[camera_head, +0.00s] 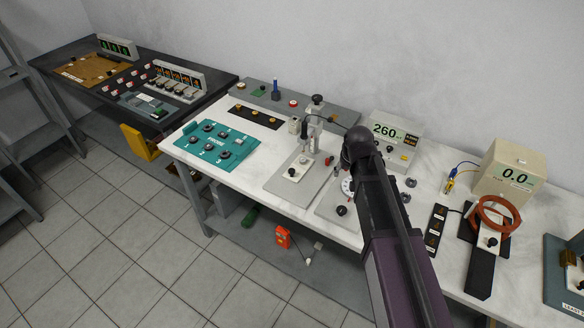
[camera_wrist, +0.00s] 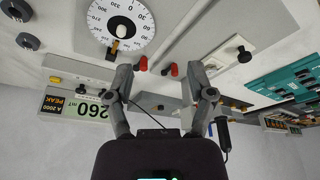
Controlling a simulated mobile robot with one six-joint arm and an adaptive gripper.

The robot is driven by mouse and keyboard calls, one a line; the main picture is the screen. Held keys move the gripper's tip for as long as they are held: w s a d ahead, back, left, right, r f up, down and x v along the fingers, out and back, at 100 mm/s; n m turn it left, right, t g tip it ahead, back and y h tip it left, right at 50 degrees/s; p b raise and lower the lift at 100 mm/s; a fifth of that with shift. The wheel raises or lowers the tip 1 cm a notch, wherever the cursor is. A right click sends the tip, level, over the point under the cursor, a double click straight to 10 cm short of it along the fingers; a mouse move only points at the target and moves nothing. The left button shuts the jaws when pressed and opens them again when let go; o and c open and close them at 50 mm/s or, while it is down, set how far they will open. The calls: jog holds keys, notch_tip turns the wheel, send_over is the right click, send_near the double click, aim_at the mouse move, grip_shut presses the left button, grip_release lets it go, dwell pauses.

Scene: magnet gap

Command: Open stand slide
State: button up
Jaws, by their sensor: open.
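A pale stand (camera_head: 296,172) carries a white plate with a black knob (camera_head: 292,172) and an upright post at its back. In the wrist view, which is turned over, a white plate with a black knob (camera_wrist: 234,60) lies right of my gripper and looks like the same one. I cannot tell for sure which part is the stand slide. My gripper (camera_wrist: 163,88) is open, with its fingers apart and nothing seen between them. It is apart from the knob. In the head view my arm hides the gripper.
A dial (camera_wrist: 122,24) and red terminals (camera_wrist: 174,69) are near my fingers. A meter reading 260 (camera_head: 392,135) stands behind. A teal panel (camera_head: 216,146) is at left; a coil (camera_head: 494,215) and a box reading 0.0 (camera_head: 515,173) are at right.

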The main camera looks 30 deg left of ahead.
aim_at(292, 171)
jog(key=s+a+r+n, duration=0.1)
jog(key=a, duration=0.7)
jog(key=s+a+r+n+y+p, duration=0.1)
jog(key=a, duration=0.7)
jog(key=shift+a+r+t, duration=0.3)
jog(key=shift+a, duration=0.05)
jog(key=shift+f, duration=0.25)
jog(key=b+x, duration=1.2)
jog(key=x, duration=0.1)
jog(key=shift+w+a+f, duration=0.1)
jog(key=shift+a, duration=0.15)
jog(key=shift+c, duration=0.2)
grip_shut()
